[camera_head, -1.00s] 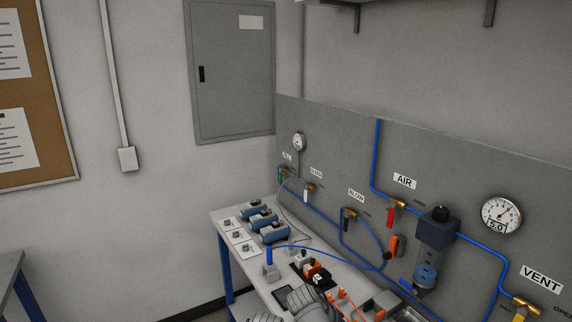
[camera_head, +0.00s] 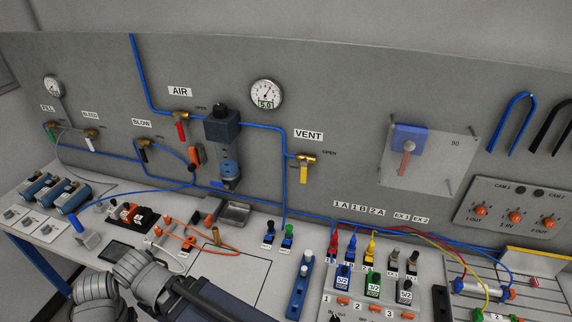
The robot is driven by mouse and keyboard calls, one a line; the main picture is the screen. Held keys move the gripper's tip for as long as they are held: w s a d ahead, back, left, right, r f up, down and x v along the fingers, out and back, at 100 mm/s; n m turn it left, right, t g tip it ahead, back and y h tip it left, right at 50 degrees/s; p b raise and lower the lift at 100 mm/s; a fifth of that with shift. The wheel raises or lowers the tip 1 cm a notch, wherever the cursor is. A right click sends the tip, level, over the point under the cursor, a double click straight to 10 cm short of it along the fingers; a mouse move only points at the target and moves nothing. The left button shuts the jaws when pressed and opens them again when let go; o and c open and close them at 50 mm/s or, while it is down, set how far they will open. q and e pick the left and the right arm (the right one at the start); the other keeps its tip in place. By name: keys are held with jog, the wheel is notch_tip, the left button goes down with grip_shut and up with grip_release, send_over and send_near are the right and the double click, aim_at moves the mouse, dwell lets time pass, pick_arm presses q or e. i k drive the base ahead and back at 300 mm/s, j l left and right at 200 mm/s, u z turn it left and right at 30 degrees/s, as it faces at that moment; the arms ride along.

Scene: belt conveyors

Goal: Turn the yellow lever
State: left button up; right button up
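The yellow lever (camera_head: 303,173) hangs down from a brass valve (camera_head: 305,158) on the grey panel, under the VENT label (camera_head: 308,135). The word OPEN stands to the right of the valve. A blue tube runs into the valve from the left and another runs down beside the lever. Grey and dark links of my own arm show at the lower left, well below and left of the lever and apart from it. I see no gripper fingers in this view.
A red lever (camera_head: 181,131) hangs under the AIR label and a white one (camera_head: 92,144) under BLEED. The bench below the panel holds several plugs, switches and blue tubes. The panel around the yellow lever is open.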

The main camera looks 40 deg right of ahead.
aim_at(304, 163)
jog(key=z, duration=1.65)
